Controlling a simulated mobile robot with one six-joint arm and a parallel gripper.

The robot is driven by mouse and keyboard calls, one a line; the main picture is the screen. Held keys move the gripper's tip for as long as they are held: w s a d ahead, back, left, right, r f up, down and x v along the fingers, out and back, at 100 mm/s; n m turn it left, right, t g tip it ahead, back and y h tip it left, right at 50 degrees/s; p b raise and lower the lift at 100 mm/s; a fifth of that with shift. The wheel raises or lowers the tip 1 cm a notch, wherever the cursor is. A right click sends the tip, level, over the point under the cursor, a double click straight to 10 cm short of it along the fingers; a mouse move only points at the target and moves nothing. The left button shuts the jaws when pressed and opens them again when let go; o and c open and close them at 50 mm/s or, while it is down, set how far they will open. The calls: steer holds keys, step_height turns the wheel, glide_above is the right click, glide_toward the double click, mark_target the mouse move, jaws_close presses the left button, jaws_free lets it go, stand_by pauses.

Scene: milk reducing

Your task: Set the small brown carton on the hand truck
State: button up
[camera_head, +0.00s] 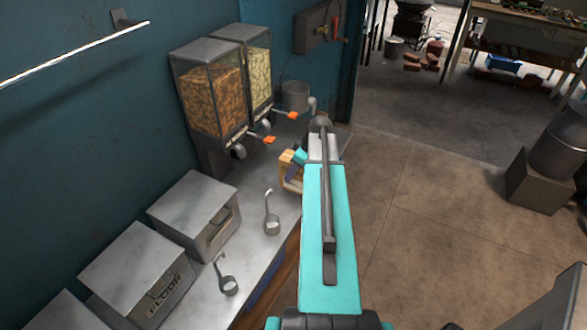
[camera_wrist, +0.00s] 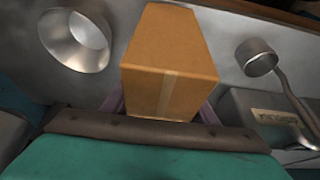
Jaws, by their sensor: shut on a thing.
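The small brown carton fills the upper middle of the wrist view (camera_wrist: 168,60), with a strip of pale tape down its near face. My gripper (camera_wrist: 164,108) is shut on it, with purplish fingers showing at its two sides. In the head view the carton (camera_head: 291,168) shows only partly, over the metal counter at the left of my teal arm, which hides the rest. I cannot tell whether the carton touches the counter. I do not make out a hand truck in either view.
Two food dispensers (camera_head: 212,100) stand at the back of the counter (camera_head: 240,245). Lidded metal bins (camera_head: 195,215) and ladles (camera_head: 271,224) lie nearer. A grey pot (camera_head: 295,96) stands by the wall. Open floor (camera_head: 450,230) lies right of the counter.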

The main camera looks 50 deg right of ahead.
steer(key=s+a+r+b, duration=0.1)
steer(key=s+a+b, duration=0.2)
steer(key=s+a, duration=0.4)
steer(key=shift+s+a, duration=0.3)
steer(key=shift+s, duration=0.7)
steer(key=shift+r, duration=0.15)
